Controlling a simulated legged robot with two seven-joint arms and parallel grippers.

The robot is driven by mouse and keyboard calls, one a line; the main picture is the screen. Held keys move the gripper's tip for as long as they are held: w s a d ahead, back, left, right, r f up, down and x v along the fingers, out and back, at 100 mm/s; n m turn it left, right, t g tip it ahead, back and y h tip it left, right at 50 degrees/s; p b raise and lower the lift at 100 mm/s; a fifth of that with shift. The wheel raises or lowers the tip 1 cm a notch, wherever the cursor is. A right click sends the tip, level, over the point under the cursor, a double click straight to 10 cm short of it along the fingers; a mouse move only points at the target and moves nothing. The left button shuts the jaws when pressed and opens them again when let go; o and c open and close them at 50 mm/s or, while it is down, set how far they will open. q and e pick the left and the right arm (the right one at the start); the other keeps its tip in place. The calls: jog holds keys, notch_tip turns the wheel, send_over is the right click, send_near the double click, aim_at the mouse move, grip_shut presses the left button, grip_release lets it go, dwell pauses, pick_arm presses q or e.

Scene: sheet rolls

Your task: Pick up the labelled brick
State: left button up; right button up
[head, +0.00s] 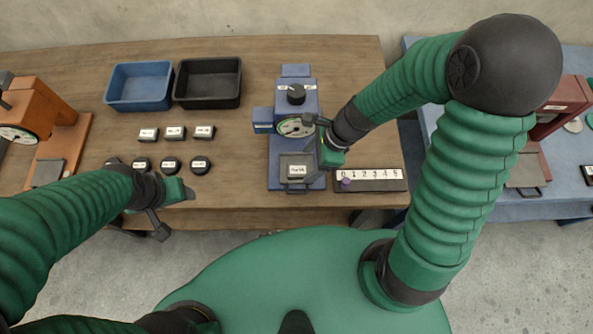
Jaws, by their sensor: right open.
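A small dark brick with a white label (297,171) sits on the square pan of the blue machine (283,146). The label's print is too small to read surely. My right gripper (313,142) is open, just above and to the right of this brick, in front of the machine's round dial. It looks empty. Three more labelled dark bricks (175,133) stand in a row on the left part of the table. My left gripper (172,208) is over the table's front edge, away from the bricks; whether its jaws are open is unclear.
Labelled round dark pieces (169,165) lie in front of the brick row. A blue bin (140,66) and a black bin (209,62) stand behind. A numbered strip (369,187) with a purple peg lies right of the machine. An orange machine (42,104) stands far left.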

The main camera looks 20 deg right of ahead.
aim_at(298, 169)
jog(key=x, duration=0.2)
jog(key=b+x, duration=0.1)
jog(key=x, duration=0.2)
jog(key=w+d+x, duration=0.1)
jog(key=x, duration=0.1)
jog(key=shift+f, duration=0.4)
jog(key=shift+w+a+f, duration=0.1)
jog(key=shift+w+a, duration=0.15)
jog(key=shift+a, duration=0.2)
jog(key=c, duration=0.5)
grip_shut()
